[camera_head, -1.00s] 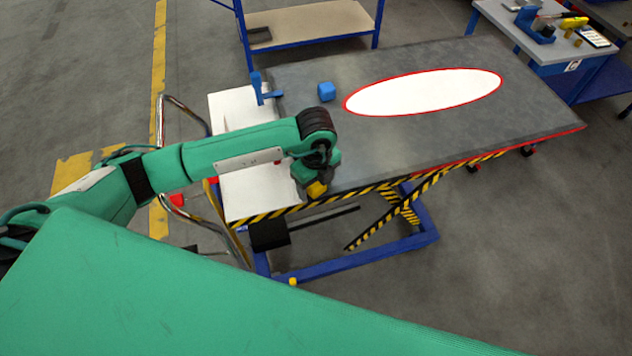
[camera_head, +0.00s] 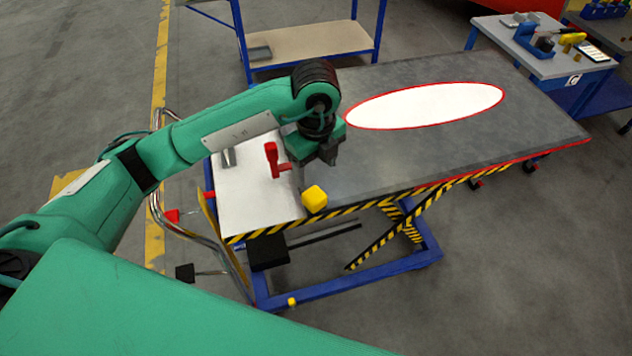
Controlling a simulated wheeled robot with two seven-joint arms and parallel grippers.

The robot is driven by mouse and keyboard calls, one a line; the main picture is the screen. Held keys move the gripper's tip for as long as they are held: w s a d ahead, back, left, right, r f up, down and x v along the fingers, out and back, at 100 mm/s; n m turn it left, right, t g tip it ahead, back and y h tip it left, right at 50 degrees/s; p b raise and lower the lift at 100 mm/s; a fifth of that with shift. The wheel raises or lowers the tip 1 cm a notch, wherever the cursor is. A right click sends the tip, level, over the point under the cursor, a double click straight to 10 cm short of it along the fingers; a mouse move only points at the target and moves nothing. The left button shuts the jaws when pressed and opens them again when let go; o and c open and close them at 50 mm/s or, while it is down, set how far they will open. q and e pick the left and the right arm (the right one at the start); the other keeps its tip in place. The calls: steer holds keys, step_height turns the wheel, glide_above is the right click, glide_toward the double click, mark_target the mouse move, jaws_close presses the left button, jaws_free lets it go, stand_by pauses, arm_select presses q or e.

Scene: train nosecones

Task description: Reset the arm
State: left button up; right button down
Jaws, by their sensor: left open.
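My left arm reaches in from the left over the near left part of the lift table (camera_head: 480,135). My left gripper (camera_head: 322,160) points down with its jaws open and nothing seen between them. It is above and behind a yellow cube (camera_head: 314,198), which sits apart from it at the table's near edge. A red T-shaped part (camera_head: 273,160) stands on the white panel (camera_head: 245,205) left of the gripper. The arm covers the table's far left corner. My right gripper is out of view.
A white oval with a red rim (camera_head: 425,106) marks the table top; the table's right half is clear. A small grey metal piece (camera_head: 228,157) is on the white panel. A blue-framed shelf (camera_head: 310,42) stands behind, and a workbench with tools (camera_head: 545,62) at the back right.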

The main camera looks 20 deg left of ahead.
arm_select(q)
steer(key=shift+r, duration=0.45)
